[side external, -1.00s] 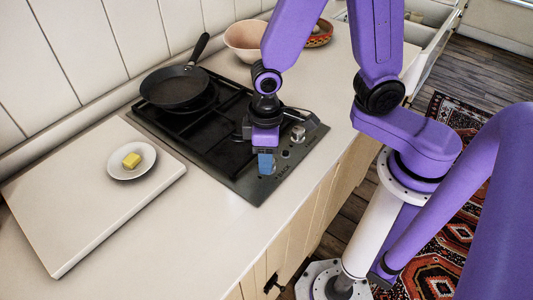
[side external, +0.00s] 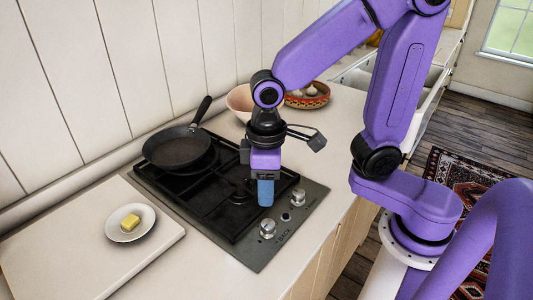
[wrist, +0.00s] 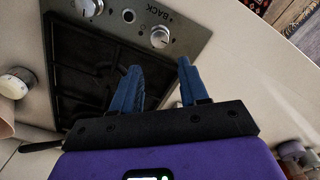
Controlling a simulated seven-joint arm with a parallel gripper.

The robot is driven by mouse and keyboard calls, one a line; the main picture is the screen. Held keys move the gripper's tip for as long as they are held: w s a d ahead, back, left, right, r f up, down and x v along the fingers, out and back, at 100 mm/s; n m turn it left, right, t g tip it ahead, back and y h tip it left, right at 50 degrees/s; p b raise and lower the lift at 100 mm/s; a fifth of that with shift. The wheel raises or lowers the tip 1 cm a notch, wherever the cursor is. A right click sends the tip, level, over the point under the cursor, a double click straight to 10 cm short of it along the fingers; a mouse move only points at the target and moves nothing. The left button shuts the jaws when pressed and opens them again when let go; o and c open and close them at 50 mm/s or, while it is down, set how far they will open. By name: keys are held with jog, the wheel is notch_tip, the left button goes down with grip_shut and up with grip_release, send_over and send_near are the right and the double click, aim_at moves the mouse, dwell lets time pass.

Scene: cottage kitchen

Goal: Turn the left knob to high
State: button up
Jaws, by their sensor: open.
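The left knob (side external: 267,229) is a round metal knob near the front left corner of the black cooktop (side external: 255,252), beside the printed word BACK. The same knob shows in the wrist view (wrist: 160,37), just ahead of my fingertips. Its exact setting is too small to read. My gripper (side external: 265,195) points down above the cooktop, behind and above the left knob in the side view, apart from it. In the wrist view my gripper (wrist: 160,68) has its two blue fingers spread with nothing between them.
The right knob (side external: 297,196) sits further along the front strip, with a small round button (side external: 286,216) between. A black frying pan (side external: 178,148) stands at the back left of the cooktop. A plate with butter (side external: 130,222) is on the board at left; bowls (side external: 307,95) stand behind.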

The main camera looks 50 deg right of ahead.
notch_tip(320, 180, up, 7)
jog(key=shift+r, duration=0.15)
dwell(0.4)
jog(key=s+d+f+n, duration=0.5)
jog(key=s+d, duration=0.4)
jog(key=s, duration=0.3)
jog(key=shift+d+f, duration=0.4)
jog(key=shift+f, duration=0.45)
dwell(1.2)
